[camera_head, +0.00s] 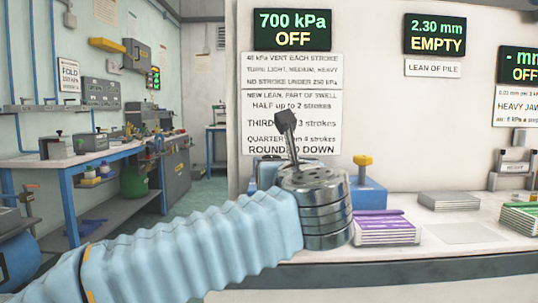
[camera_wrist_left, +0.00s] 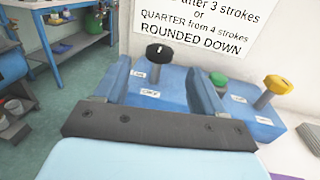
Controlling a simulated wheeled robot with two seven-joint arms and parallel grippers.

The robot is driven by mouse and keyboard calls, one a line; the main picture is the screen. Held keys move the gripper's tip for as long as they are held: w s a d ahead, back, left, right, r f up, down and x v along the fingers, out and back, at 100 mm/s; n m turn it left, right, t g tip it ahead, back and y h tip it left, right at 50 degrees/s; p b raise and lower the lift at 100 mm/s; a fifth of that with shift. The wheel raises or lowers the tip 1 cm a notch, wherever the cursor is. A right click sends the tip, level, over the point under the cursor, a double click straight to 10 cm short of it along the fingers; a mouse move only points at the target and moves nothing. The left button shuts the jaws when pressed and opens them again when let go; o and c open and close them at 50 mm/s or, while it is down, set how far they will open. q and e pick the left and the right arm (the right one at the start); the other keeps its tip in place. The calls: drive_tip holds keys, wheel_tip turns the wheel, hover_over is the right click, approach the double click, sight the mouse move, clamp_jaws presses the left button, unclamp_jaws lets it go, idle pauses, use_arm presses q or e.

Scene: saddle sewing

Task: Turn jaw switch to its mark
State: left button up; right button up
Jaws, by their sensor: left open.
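A blue control box (camera_wrist_left: 180,97) carries a black-topped knob (camera_wrist_left: 159,53), a green knob (camera_wrist_left: 219,80) and a yellow-topped knob (camera_wrist_left: 278,85), with small labels too blurred to read. I cannot tell which is the jaw switch, and no mark is clear. My left gripper (camera_wrist_left: 158,66) is open, and the black knob shows between its two fingers; contact is not visible. In the head view my left arm hides most of the box (camera_head: 369,194); its yellow knob (camera_head: 362,161) shows. My left gripper is largely hidden there behind my steel wrist. My right gripper is not in view.
A display (camera_head: 292,30) reads 700 kPa OFF above rule sheets. Another display (camera_head: 434,35) reads 2.30 mm EMPTY. On the white bench, a purple-topped pile (camera_head: 386,228), a grey pile (camera_head: 450,201) and a green-topped pile (camera_head: 521,218) stand right of the box.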

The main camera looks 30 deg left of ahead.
sight(270, 156)
use_arm(q)
drive_tip(key=p+x, duration=0.1)
drive_tip(key=x, duration=0.9)
drive_tip(key=c, duration=1)
